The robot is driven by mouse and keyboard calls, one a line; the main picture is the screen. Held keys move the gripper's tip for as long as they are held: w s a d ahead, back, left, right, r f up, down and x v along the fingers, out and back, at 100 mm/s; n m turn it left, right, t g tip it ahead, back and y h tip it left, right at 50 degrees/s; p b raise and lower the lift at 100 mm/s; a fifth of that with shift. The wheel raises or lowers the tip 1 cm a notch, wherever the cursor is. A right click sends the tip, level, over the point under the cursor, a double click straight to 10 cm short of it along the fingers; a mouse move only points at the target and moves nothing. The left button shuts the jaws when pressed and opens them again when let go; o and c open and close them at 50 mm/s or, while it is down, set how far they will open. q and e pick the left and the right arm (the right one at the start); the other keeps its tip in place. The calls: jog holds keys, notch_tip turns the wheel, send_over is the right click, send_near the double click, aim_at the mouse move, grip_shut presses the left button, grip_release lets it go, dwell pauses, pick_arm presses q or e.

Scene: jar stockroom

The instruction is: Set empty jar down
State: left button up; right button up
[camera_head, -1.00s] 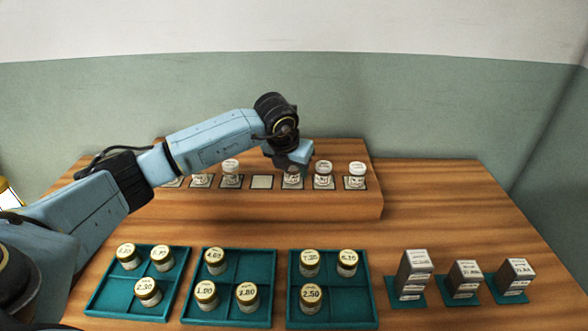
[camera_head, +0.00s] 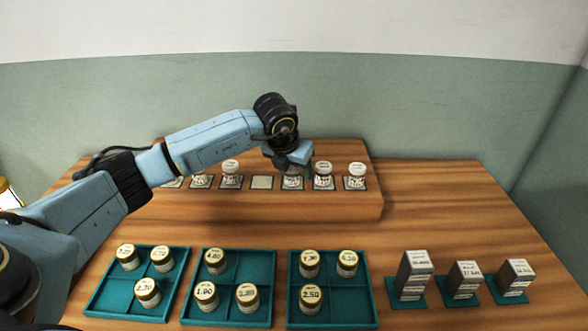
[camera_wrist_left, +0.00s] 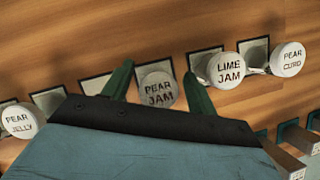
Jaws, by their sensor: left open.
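The white-lidded jar marked PEAR JAM (camera_wrist_left: 158,90) stands on a pale square of the raised wooden shelf. In the head view the same jar (camera_head: 292,182) shows just below my left gripper (camera_head: 291,170), which hides part of it. In the left wrist view my left gripper (camera_wrist_left: 160,84) is open, with one green finger on each side of the jar. Whether a finger touches the jar, and whether the jar is empty, I cannot tell. My right gripper is out of view.
A bare pale square (camera_head: 262,183) lies left of the jar. The LIME JAM jar (camera_wrist_left: 226,69) and PEAR CURD jar (camera_wrist_left: 287,59) stand to its right, PEAR JELLY (camera_wrist_left: 19,121) further left. Green trays (camera_head: 234,322) with gold-lidded jars and several dark boxes (camera_head: 414,275) are in front.

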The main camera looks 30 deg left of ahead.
pick_arm(q)
jog(key=v, duration=1.1)
jog(key=shift+r, duration=0.2)
